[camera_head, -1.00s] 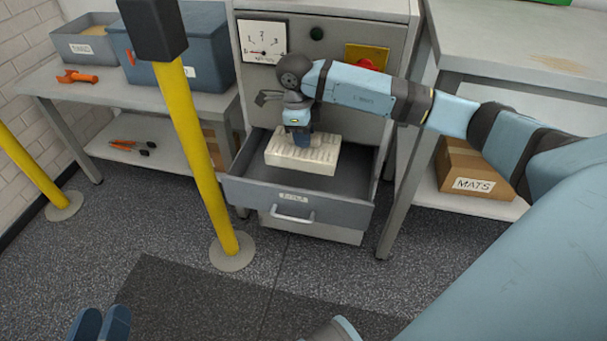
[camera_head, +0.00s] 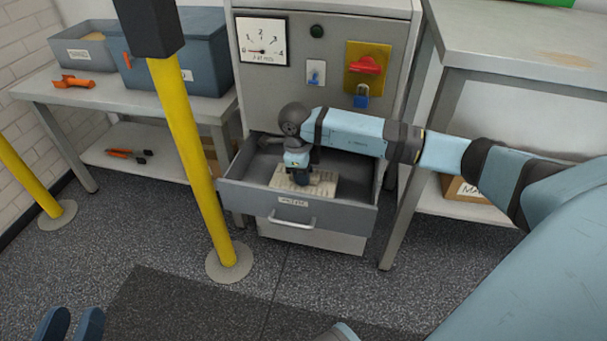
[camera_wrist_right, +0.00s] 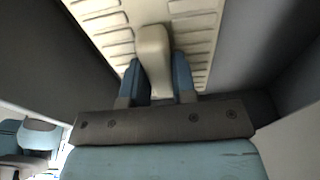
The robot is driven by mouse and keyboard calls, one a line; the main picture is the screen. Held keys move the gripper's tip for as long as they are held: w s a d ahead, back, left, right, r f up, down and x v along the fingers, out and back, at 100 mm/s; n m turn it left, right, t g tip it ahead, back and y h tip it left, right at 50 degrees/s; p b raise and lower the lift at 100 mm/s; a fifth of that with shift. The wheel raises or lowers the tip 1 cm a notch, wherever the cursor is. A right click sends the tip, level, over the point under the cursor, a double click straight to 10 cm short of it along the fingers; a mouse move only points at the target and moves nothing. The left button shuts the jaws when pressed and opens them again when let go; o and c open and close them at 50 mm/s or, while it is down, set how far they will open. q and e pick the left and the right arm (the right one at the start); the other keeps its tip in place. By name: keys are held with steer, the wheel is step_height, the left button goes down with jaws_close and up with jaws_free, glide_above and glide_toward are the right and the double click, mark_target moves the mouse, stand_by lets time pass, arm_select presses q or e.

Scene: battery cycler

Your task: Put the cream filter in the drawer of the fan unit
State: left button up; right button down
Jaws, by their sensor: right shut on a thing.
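The cream filter (camera_head: 326,184) is a pale ribbed block lying low inside the open drawer (camera_head: 345,209) of the fan unit. My right gripper (camera_head: 299,181) reaches down into the drawer from above. In the right wrist view, my right gripper (camera_wrist_right: 155,84) is shut on the filter's cream handle (camera_wrist_right: 153,48), one blue finger on each side. The ribbed face of the filter (camera_wrist_right: 105,22) lies beyond it, between dark drawer walls. Whether the filter touches the drawer floor is hidden. My left gripper (camera_head: 71,324) is at the bottom left edge, its two fingers apart and empty.
The fan unit (camera_head: 285,85) carries a gauge (camera_head: 261,41), a red switch (camera_head: 366,64) and a blue padlock (camera_head: 362,97). A yellow post (camera_head: 188,150) stands just left of the drawer. Tables flank the unit.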

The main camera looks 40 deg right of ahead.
steer(key=c, duration=0.9)
jaws_free()
steer(key=shift+f, duration=0.1)
arm_select(q)
steer(key=shift+s+f, duration=0.1)
arm_select(e)
steer(key=r, duration=0.1)
steer(key=r+p, duration=0.1)
steer(key=r, duration=0.1)
steer(key=r+p, duration=0.1)
steer(key=shift+w+a+r, duration=0.15)
steer(key=shift+w+r, duration=0.1)
steer(key=shift+r, duration=0.15)
steer(key=r+p, duration=0.1)
steer(key=r, duration=0.1)
steer(key=r+p, duration=0.1)
steer(key=r, duration=0.2)
steer(key=shift+w+a, duration=0.2)
arm_select(q)
steer(key=s+r+n, duration=0.1)
steer(key=d+r+n+p, duration=0.1)
steer(key=shift+s+n+y, duration=0.3)
steer(key=shift+s, duration=0.05)
arm_select(e)
step_height(320, 180, up, 2)
steer(key=shift+w+a+r, duration=0.1)
steer(key=shift+r, duration=0.1)
